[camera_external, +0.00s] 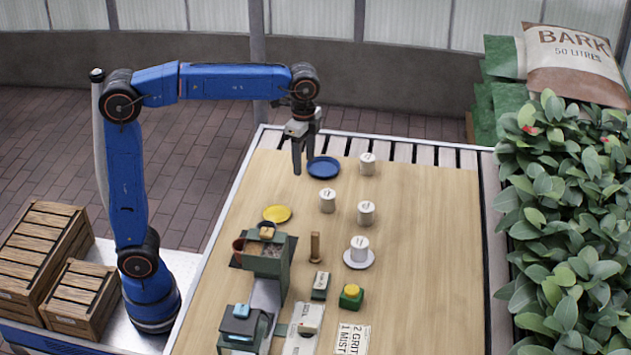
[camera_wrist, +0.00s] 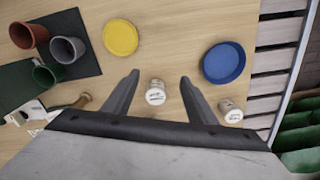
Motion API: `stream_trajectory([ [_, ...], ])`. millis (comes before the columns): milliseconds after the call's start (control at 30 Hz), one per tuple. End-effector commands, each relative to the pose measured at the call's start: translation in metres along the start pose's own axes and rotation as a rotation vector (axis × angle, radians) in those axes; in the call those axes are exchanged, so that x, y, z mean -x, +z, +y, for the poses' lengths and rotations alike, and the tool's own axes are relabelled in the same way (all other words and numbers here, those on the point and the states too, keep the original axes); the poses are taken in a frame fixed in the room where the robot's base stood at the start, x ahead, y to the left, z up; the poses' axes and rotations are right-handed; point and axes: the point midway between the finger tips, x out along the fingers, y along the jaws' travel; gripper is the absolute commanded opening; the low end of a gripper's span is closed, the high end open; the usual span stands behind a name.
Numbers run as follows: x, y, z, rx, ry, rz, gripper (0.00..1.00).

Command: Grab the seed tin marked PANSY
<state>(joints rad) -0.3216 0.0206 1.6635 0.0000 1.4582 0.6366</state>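Several small white tins with printed labels stand on the wooden table. In the external view one is at the far edge (camera_external: 367,164), one is nearer the gripper (camera_external: 327,201), one is right of that (camera_external: 366,213), and one sits on a white saucer (camera_external: 360,249). The labels are too small to read, so I cannot tell which is PANSY. My gripper (camera_external: 304,168) is open and empty above the table, left of the blue dish. In the wrist view, one tin (camera_wrist: 155,92) appears between the open fingers (camera_wrist: 159,76); another (camera_wrist: 230,110) lies right of them.
A blue dish (camera_external: 323,167) and a yellow dish (camera_external: 277,213) lie on the table. A green machine (camera_external: 267,262), a wooden stamp (camera_external: 315,247) and a green block with a yellow top (camera_external: 351,296) stand nearer. Leafy plants (camera_external: 565,220) line the right side. The table's right part is clear.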

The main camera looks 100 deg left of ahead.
Motion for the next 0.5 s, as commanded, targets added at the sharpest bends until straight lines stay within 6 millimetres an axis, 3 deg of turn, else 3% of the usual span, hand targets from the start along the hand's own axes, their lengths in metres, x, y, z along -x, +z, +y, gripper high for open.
stream_trajectory([
  [367, 0.000, -0.002, 0.000, -0.009, 0.000, 0.000, 0.60],
  [500, 0.008, -0.023, -0.004, -0.123, -0.002, 0.002, 0.60],
])
